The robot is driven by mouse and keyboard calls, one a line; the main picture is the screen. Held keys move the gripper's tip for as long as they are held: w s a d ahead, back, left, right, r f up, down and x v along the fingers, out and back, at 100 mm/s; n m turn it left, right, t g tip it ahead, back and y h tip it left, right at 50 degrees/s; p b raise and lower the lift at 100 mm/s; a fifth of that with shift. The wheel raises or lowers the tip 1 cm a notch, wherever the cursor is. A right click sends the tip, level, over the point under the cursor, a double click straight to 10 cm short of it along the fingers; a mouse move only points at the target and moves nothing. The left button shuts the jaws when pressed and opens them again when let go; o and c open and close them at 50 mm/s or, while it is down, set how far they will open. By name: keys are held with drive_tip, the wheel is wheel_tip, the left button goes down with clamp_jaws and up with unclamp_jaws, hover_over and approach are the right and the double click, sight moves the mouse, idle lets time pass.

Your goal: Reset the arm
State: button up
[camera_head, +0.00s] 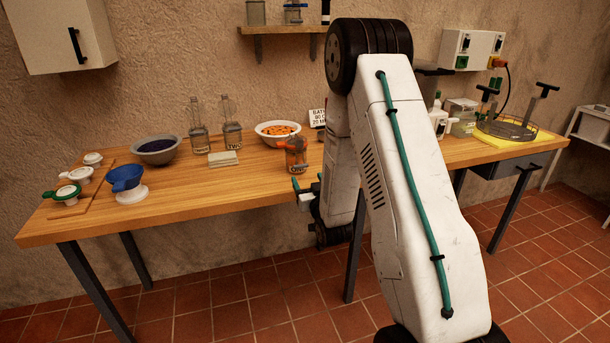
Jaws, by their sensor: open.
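My white arm is folded, with a high black elbow joint, and stands in front of the wooden table (215,190). My gripper (303,191) is small in view at the table's front edge, left of my forearm. Its jaws are open and appear empty. A glass jar with orange contents (296,157) stands upright on the table just behind and above my gripper in the picture. I cannot tell the exact gap between them. My arm hides the middle of the table and part of the wall.
A bowl of orange pieces (278,131), a dark bowl (157,151), bottles (232,128), a folded cloth (223,158) and a blue funnel (125,179) stand on the left.

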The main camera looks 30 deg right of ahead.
drive_tip(key=shift+v, duration=0.8)
drive_tip(key=s+a+r+n+g+y, duration=0.2)
drive_tip(key=s+a+r+g+y, duration=0.25)
drive_tip(key=a+r+g, duration=0.5)
drive_tip(key=s+a+r+g, duration=0.2)
drive_tip(key=s+a, duration=0.1)
drive_tip(key=s, duration=0.7)
drive_tip(key=s+a+r+n+g, duration=0.1)
drive_tip(key=s+a+r+g, duration=0.2)
drive_tip(key=s, duration=0.8)
drive_tip(key=s+a+r+g+y, duration=0.1)
drive_tip(key=s+a+r+g, duration=0.2)
drive_tip(key=s, duration=0.8)
drive_tip(key=shift+s+a+r, duration=0.25)
drive_tip(key=shift+a, duration=0.35)
